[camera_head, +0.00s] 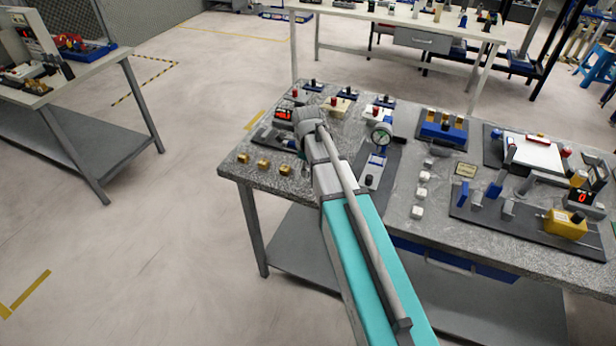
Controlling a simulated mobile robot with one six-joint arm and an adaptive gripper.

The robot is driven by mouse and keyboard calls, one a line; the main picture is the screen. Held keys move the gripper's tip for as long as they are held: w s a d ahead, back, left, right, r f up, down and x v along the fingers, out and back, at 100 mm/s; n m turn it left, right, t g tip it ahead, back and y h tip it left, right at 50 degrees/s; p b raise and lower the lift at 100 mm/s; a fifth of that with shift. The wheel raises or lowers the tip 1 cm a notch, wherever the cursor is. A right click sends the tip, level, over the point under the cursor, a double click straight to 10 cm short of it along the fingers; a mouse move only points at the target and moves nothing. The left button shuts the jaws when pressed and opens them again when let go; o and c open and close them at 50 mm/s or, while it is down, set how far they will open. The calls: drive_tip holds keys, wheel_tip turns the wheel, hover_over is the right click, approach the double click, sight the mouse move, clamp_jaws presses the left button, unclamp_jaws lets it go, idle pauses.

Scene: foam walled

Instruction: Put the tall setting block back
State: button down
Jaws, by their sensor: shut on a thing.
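My gripper (299,138) is at the left part of the speckled bench, beyond the end of my grey and turquoise arm. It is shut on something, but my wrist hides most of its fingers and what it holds. I cannot make out the tall setting block for certain. A blue holder (440,133) with several upright brass-topped pieces stands at the back middle of the bench. Brass blocks (263,165) lie in a row at the front left. A dark base plate with a red display (283,114) is right behind and left of my gripper.
A dial gauge (381,136) on a stand is close right of my wrist. Small pale blocks (420,192) form a column further right. A yellow box (566,223) and a second display (580,197) are at the right. Open floor lies left of the bench.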

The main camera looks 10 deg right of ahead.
drive_tip(key=shift+f+b, duration=1.05)
drive_tip(key=shift+f, duration=0.35)
drive_tip(key=shift+f, duration=0.1)
drive_tip(key=shift+c, duration=1.7)
unclamp_jaws()
wheel_tip(320, 180, up, 12)
drive_tip(key=p, duration=1.2)
drive_tip(key=shift+s, duration=0.1)
